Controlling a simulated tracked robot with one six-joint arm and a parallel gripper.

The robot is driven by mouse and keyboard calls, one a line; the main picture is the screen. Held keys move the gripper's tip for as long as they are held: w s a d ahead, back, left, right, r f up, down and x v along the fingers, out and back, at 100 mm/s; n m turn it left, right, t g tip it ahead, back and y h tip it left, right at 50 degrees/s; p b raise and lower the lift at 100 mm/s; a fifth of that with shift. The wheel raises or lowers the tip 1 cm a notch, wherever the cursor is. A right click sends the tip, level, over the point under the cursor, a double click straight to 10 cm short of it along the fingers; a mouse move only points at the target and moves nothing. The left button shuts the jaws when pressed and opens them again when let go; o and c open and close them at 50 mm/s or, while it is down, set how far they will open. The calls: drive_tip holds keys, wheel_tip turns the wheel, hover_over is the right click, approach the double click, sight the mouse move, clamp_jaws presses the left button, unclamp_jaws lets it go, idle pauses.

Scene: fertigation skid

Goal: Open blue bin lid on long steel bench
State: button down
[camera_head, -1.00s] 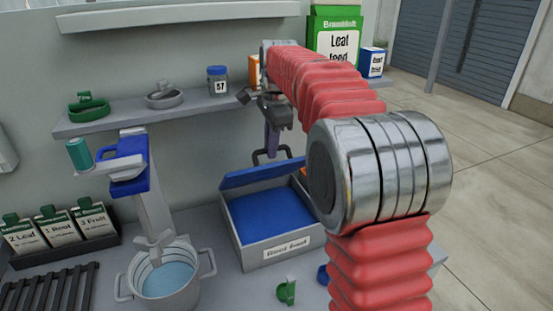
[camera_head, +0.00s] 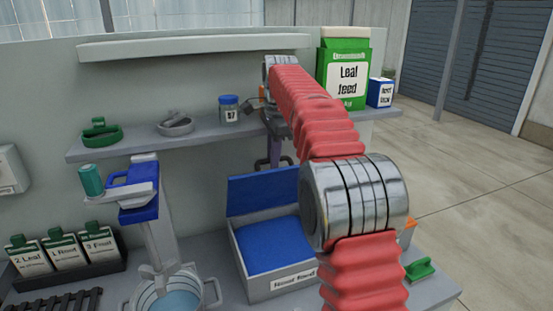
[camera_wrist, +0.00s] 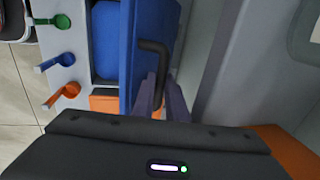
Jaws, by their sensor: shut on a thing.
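The blue bin lid (camera_head: 262,190) stands steeply raised at the back of the bin (camera_head: 285,283), a light grey box with a blue inside and a printed front label. In the wrist view the lid (camera_wrist: 128,40) runs up and down the picture, with a dark bar handle (camera_wrist: 152,47) on it. My gripper (camera_wrist: 160,100) is shut on the handle. In the head view my gripper (camera_head: 275,150) is above and behind the lid's top edge, partly hidden by my arm. My arm also hides the bin's right side.
A shelf above holds a blue-capped jar (camera_head: 229,110), a green ring-shaped item (camera_head: 101,133) and a leaf feed box (camera_head: 344,75). A metal pot (camera_head: 172,297) stands left of the bin. Green, blue and orange scoops (camera_wrist: 62,90) lie beside the bin in the wrist view.

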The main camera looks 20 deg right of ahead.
drive_tip(key=shift+d+f, duration=0.1)
drive_tip(key=shift+f, duration=0.3)
drive_tip(key=c, duration=2.1)
unclamp_jaws()
drive_tip(key=shift+w, duration=0.15)
drive_tip(key=o, duration=0.3)
drive_tip(key=shift+r, duration=0.15)
drive_tip(key=shift+o, duration=0.2)
drive_tip(key=shift+r, duration=0.15)
drive_tip(key=shift+r, duration=0.15)
drive_tip(key=v, duration=0.7)
drive_tip(key=shift+r, duration=0.2)
